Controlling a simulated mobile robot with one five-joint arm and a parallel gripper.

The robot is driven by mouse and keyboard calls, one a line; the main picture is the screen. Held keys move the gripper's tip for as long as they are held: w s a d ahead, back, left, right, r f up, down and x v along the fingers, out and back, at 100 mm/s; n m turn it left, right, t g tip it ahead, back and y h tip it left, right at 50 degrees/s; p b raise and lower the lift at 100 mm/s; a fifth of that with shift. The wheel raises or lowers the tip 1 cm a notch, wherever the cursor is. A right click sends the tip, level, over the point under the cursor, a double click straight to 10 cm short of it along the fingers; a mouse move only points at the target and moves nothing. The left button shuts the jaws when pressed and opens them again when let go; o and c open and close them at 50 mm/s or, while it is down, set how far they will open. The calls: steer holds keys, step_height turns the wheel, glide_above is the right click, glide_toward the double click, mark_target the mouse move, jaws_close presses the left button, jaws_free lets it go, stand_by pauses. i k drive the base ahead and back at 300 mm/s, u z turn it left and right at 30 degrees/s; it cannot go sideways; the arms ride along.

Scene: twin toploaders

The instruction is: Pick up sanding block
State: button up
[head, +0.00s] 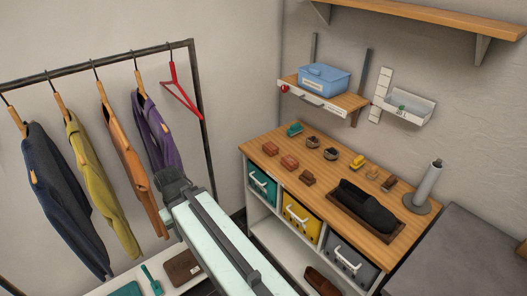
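Small reddish-brown blocks lie on the wooden counter top (340,222): one at the back left (270,148), one in the middle (289,162) and a darker one nearer the front edge (307,179). I cannot tell for sure which of them is the sanding block. My pale arm reaches up from the bottom of the head view. Its dark end, my gripper (172,181), is left of the counter, in front of the clothes rack and apart from the blocks. Its fingers are too small and dark to show whether they are open or shut.
The counter also bears a teal item (294,129), round tins (330,154), a yellow brush (357,162), dark shoes (368,207) in a tray and a grey cylinder (428,184). Coloured bins (301,218) sit below. Garments hang on a rack (199,85) at left.

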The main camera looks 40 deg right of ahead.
mark_target(307, 178)
steer(key=z, duration=2.8)
steer(key=i, duration=0.1)
steer(key=u, duration=3.25)
steer(key=k, duration=0.85)
steer(key=z, duration=0.45)
steer(key=i, duration=1)
